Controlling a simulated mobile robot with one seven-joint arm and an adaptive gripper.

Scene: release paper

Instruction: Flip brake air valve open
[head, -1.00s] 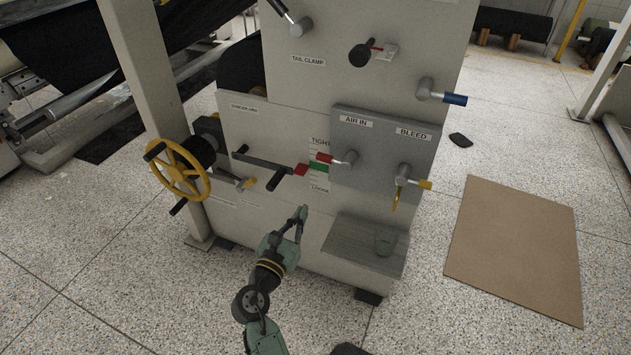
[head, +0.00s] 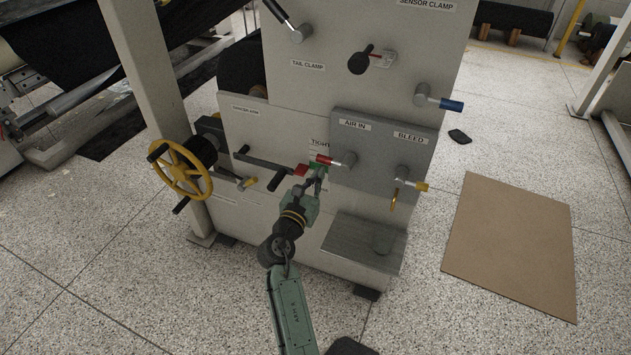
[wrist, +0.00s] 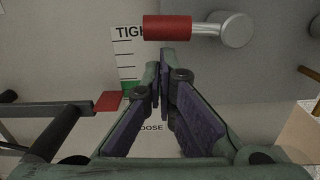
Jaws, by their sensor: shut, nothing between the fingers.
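The AIR IN valve has a red handle (head: 324,160) on a grey metal lever, lying about level and pointing left from its round grey hub (head: 346,160). In the wrist view the red handle (wrist: 167,28) is at the top, with its hub (wrist: 236,29) to the right. My gripper (head: 318,170) is just below the handle in the head view.
A black crank (head: 262,165) and a red pointer (head: 301,170) by the TIGHT scale are just left of my gripper. The yellow-handled BLEED valve (head: 413,184) is to the right. A grey shelf (head: 350,238) juts out below. A yellow handwheel (head: 180,170) stands at left.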

